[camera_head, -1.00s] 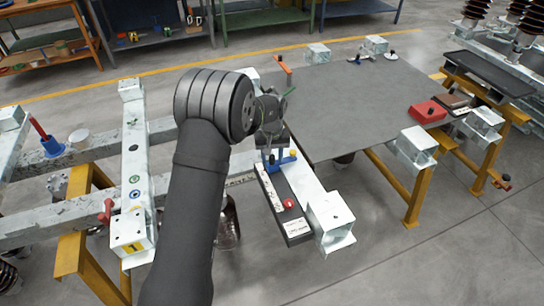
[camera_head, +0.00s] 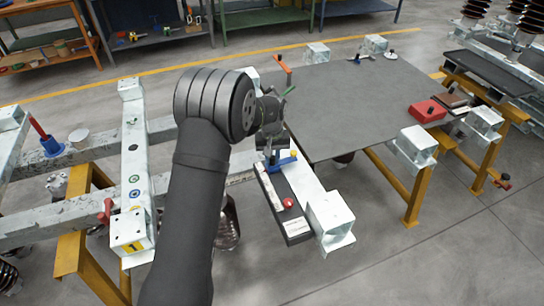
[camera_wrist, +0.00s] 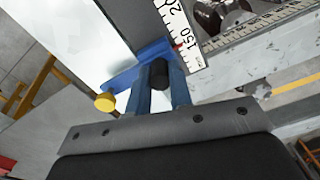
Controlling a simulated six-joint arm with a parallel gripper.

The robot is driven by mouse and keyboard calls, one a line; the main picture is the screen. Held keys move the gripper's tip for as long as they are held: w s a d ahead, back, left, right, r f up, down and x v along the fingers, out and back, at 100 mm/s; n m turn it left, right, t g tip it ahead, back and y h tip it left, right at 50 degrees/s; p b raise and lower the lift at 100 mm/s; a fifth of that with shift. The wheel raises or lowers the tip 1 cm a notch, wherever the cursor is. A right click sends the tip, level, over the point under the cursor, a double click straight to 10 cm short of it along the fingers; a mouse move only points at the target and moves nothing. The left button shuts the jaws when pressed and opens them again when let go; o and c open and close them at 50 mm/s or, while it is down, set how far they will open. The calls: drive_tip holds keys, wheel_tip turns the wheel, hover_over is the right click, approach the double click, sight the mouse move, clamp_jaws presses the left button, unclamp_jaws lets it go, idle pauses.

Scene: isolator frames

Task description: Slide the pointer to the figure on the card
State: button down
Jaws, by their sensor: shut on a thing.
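The pointer is a blue slider (camera_wrist: 133,68) with a yellow knob (camera_wrist: 105,102) on one side and a black post (camera_wrist: 159,74) standing up from it. My gripper (camera_wrist: 160,88) is shut on the black post between two blue fingers. A small red mark shows at the slider's end, beside the white scale (camera_wrist: 181,38) near the printed 150. In the head view the slider (camera_head: 284,162) sits at the far end of a narrow rail unit, below my gripper (camera_head: 271,150). A white card (camera_head: 298,228) lies at its near end; its figure is too small to read.
A red button (camera_head: 288,202) stands on the rail unit near the card. A galvanised bracket (camera_head: 330,218) is just right of it. A grey tabletop (camera_head: 350,105) lies to the right with a red box (camera_head: 427,111). A galvanised frame (camera_head: 135,170) stands left.

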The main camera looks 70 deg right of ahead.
drive_tip(key=c, duration=1.3)
unclamp_jaws()
wheel_tip(320, 180, up, 18)
drive_tip(key=shift+f, duration=0.25)
drive_tip(key=shift+f, duration=0.1)
wheel_tip(320, 180, down, 17)
drive_tip(key=shift+f, duration=0.15)
drive_tip(key=shift+w+d, duration=0.2)
